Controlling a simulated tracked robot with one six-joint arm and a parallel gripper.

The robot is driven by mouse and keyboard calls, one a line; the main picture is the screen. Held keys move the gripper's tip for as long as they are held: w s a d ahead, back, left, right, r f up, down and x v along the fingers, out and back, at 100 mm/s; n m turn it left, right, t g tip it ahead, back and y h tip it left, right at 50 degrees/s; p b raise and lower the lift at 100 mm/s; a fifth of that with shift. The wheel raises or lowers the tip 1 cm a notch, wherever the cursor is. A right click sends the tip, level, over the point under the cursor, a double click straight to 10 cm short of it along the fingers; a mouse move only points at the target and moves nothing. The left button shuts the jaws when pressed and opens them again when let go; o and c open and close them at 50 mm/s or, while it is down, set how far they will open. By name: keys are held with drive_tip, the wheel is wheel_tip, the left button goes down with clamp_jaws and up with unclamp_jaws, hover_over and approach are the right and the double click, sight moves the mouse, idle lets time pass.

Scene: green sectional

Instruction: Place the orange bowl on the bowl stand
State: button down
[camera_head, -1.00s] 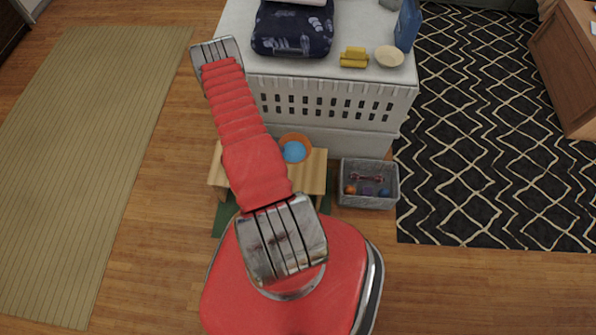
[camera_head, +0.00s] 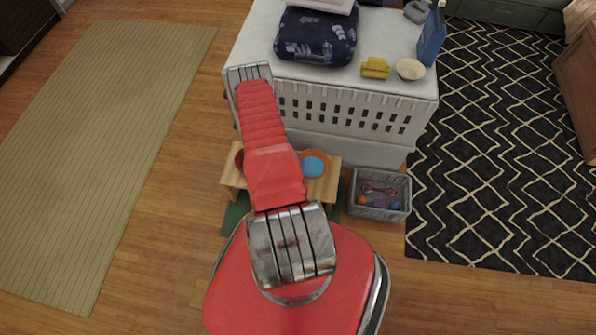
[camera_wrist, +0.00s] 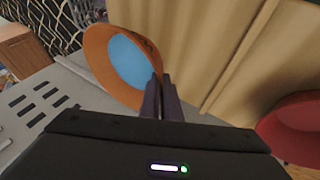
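The orange bowl (camera_wrist: 97,56) has a blue inside or contents. In the wrist view it sits tilted at the left of my fingers. My gripper (camera_wrist: 164,82) has its two dark fingers close together at the bowl's right rim, apparently pinching it. In the head view the bowl (camera_head: 322,154) shows by the right half of the wooden bowl stand (camera_head: 235,179), near the crate side. I cannot tell whether it touches the stand. The stand's pale wood (camera_wrist: 225,45) fills the wrist view's upper right. A red bowl (camera_wrist: 297,122) is at its right. My arm hides my gripper in the head view.
A white perforated crate (camera_head: 345,118) stands right behind the stand, with folded cloth (camera_head: 315,38), a yellow item (camera_head: 375,68) and a cream bowl (camera_head: 410,69) on top. A grey basket (camera_head: 368,210) of toys is right of the stand. Open wooden floor lies left.

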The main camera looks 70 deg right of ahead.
drive_tip(key=shift+f, duration=0.4)
drive_tip(key=shift+f, duration=2.1)
drive_tip(key=c, duration=2.3)
unclamp_jaws()
drive_tip(key=shift+o, duration=0.2)
drive_tip(key=v, duration=1.2)
